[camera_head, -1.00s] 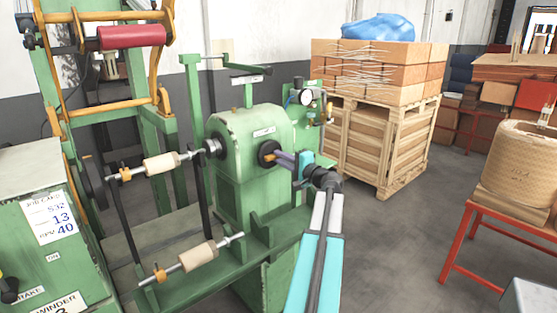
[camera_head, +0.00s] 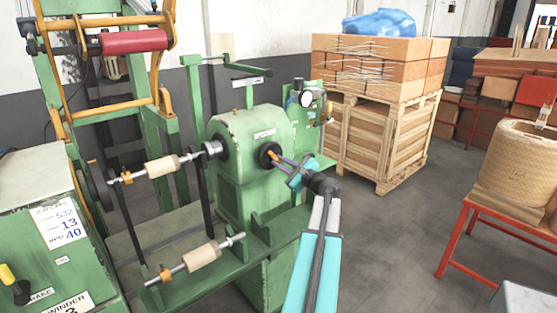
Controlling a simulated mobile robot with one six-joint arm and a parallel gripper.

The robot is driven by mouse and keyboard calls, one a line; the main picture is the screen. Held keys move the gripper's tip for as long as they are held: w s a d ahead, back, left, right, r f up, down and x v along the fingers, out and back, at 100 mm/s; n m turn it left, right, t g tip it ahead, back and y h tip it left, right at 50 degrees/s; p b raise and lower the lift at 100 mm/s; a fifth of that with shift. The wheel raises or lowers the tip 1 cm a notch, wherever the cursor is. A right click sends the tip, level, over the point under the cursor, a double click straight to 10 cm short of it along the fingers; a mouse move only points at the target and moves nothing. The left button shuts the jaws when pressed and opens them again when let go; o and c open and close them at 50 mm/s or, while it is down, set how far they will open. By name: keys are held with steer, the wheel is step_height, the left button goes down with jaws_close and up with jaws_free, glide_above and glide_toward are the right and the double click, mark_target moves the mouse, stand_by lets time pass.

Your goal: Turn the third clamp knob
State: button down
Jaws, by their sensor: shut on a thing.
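A green winding machine (camera_head: 240,180) stands in the middle, with a dark round hub (camera_head: 265,151) on the right face of its headstock. A small orange clamp knob (camera_head: 273,154) sticks out of this hub. My gripper (camera_head: 279,158) reaches it from the right, with its purple fingers shut on the knob. The fingers hide most of the knob. My gripper is rolled, so its teal side and dark wrist face the view.
A shaft with a pale roller (camera_head: 162,167) and orange collar runs left of the headstock. A wooden crate (camera_head: 378,145) stands behind right; a red stand (camera_head: 463,232) is further right. Grey floor between is clear.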

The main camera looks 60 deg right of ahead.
steer(key=shift+w+a+r+m+p, duration=0.15)
steer(key=shift+m+p, duration=0.3)
steer(key=shift+m, duration=0.3)
steer(key=shift+w+a+f+m+p, duration=0.1)
steer(key=shift+m+p, duration=0.35)
steer(key=shift+m, duration=0.3)
steer(key=c, duration=1.7)
jaws_free()
steer(key=shift+s, duration=0.1)
steer(key=b+v, duration=0.3)
steer(key=v, duration=1.1)
